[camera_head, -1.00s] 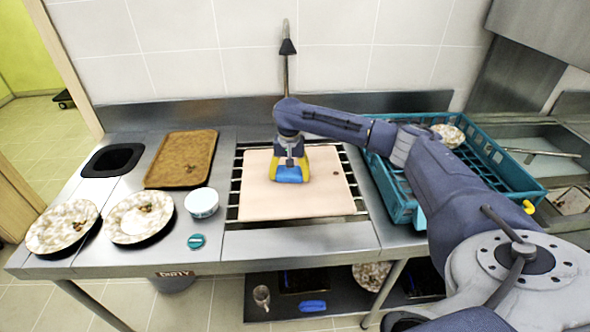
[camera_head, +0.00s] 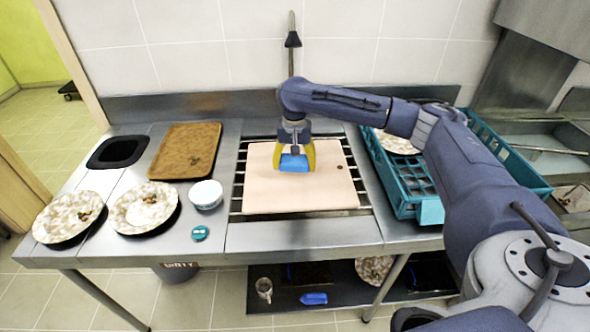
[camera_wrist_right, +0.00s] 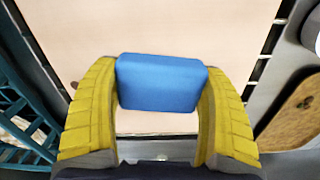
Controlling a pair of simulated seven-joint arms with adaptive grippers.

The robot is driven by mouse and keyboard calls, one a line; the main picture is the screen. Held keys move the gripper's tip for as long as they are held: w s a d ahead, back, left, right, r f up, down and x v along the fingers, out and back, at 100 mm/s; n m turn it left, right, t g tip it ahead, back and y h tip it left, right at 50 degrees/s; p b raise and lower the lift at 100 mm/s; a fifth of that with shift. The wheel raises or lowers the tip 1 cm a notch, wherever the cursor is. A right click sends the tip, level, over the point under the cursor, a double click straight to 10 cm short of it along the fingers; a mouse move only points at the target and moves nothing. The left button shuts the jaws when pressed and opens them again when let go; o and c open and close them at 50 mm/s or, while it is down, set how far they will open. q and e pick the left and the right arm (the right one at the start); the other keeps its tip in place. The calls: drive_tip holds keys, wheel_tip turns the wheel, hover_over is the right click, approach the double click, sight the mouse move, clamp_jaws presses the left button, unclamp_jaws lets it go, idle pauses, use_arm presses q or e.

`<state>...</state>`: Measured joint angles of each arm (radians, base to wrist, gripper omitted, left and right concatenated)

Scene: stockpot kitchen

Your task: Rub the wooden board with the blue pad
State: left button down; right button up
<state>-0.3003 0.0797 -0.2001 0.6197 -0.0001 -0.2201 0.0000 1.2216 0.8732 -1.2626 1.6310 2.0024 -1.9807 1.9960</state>
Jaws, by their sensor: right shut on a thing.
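The wooden board (camera_head: 270,195) is a pale pinkish-beige slab lying flat on the slatted grate at the middle of the counter. It also fills much of the right wrist view (camera_wrist_right: 200,30). My right gripper (camera_head: 294,158), with yellow fingers, is over the upper middle of the board. It is shut on the blue pad (camera_head: 293,164), which sits between its fingers in the right wrist view (camera_wrist_right: 160,85). I cannot tell whether the pad touches the board. A small dark spot (camera_head: 340,195) shows on the board's right part. My left gripper is out of view.
A teal crate (camera_head: 430,209) stands right of the board, under my right arm. Left are a brown tray (camera_head: 180,150), a white tub (camera_head: 206,194), a teal disc (camera_head: 200,233) and two speckled plates (camera_head: 144,207) (camera_head: 68,217). A tap (camera_head: 292,40) hangs behind.

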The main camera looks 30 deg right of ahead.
drive_tip(key=shift+r, duration=1.25)
